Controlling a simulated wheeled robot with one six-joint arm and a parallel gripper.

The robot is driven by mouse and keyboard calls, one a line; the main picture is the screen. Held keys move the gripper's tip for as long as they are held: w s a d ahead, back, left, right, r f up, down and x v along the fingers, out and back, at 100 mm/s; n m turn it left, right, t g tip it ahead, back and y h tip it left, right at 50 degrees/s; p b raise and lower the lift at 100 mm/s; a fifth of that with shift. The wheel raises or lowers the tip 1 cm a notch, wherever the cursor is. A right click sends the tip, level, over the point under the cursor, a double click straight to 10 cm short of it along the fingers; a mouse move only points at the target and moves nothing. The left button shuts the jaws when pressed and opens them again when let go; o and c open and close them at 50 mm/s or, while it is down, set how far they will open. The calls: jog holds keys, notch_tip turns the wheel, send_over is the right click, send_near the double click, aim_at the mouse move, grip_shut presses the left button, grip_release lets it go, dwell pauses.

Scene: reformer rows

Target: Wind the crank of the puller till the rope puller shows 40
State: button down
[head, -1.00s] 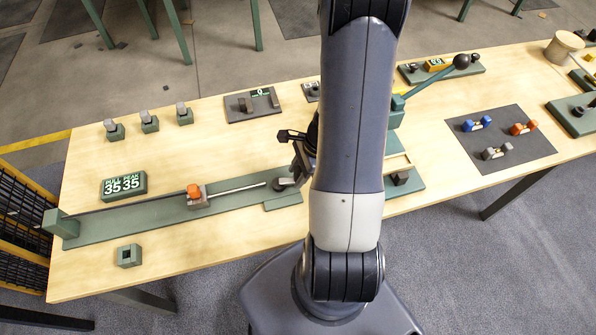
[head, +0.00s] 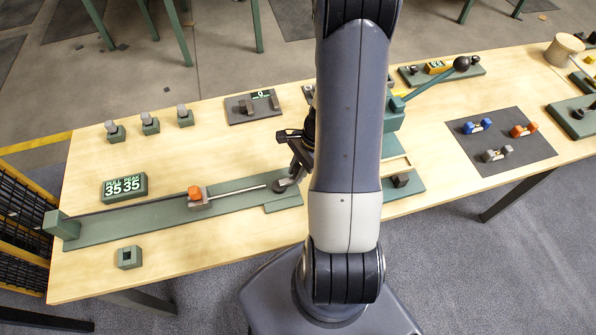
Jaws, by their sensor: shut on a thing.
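The rope puller is a long green base (head: 150,221) on the wooden table, with an orange-topped carriage (head: 196,194) and a pale rod running right to the crank (head: 282,186). Its display (head: 124,187) reads PULL 35 and PEAK 35. My gripper (head: 297,168) is over the right end of the puller, shut on the crank's handle. The handle is mostly hidden by the fingers, and my arm covers the area just to the right.
Several small green posts with grey tops (head: 150,123) stand at the back left. A green square socket (head: 129,257) sits in front of the puller. A dark mat (head: 500,140) with coloured dumbbell-shaped pieces lies to the right.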

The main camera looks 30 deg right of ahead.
jog(key=c, duration=1.2)
grip_release()
jog(key=shift+c, duration=0.2)
jog(key=v, duration=1.1)
jog(key=shift+f, duration=0.15)
jog(key=x, duration=1.1)
jog(key=shift+a, duration=0.1)
jog(key=shift+s+m+t, duration=0.3)
jog(key=shift+s+m, duration=0.05)
jog(key=shift+m, duration=0.45)
